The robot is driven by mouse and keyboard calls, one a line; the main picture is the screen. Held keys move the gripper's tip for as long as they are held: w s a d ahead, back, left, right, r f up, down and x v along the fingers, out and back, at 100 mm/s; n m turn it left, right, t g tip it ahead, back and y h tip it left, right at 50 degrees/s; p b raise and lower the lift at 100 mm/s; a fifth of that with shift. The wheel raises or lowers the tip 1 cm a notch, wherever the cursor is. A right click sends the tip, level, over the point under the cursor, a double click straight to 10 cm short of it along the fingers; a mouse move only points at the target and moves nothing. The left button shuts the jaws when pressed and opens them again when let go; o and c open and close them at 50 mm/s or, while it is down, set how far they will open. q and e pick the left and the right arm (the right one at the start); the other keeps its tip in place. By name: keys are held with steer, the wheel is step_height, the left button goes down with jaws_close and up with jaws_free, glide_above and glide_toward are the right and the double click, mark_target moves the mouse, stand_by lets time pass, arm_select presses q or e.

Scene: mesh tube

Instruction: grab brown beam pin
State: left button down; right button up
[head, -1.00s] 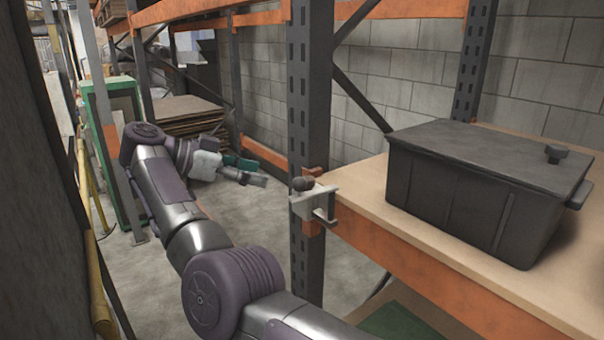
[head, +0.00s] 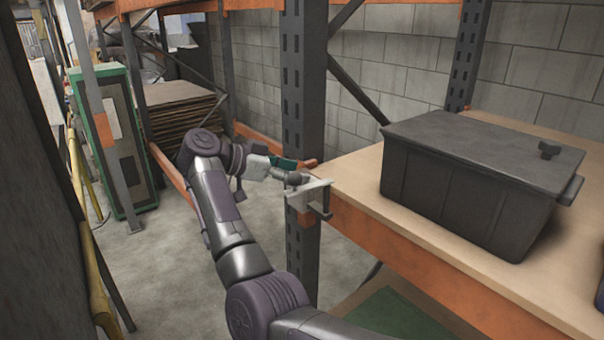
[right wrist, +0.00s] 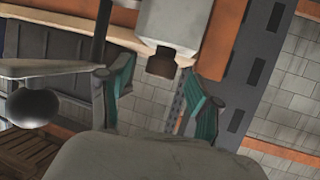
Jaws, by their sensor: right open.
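The brown beam pin (right wrist: 162,63) is a short dark stub sticking out of a pale grey bracket (right wrist: 178,22) in the right wrist view. In the head view the bracket (head: 309,194) sits on the rack post at the shelf's near corner, and my gripper partly covers the pin there. My right gripper (head: 290,170) is at the bracket. In the right wrist view the right gripper (right wrist: 160,80) is open, its teal-padded fingers on either side of the pin with gaps between. Contact does not show. My left gripper is out of view.
A dark lidded bin (head: 460,190) stands on the wooden shelf (head: 345,180) to the right. The dark upright post (head: 303,90) is close beside my gripper. Stacked brown sheets (head: 180,115) lie behind. The concrete floor left of my arm is open.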

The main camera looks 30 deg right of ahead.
mark_target(305, 170)
steer(key=shift+x, duration=1.6)
steer(key=shift+a+r, duration=0.1)
steer(key=shift+a, duration=0.05)
steer(key=shift+c, duration=0.9)
jaws_close()
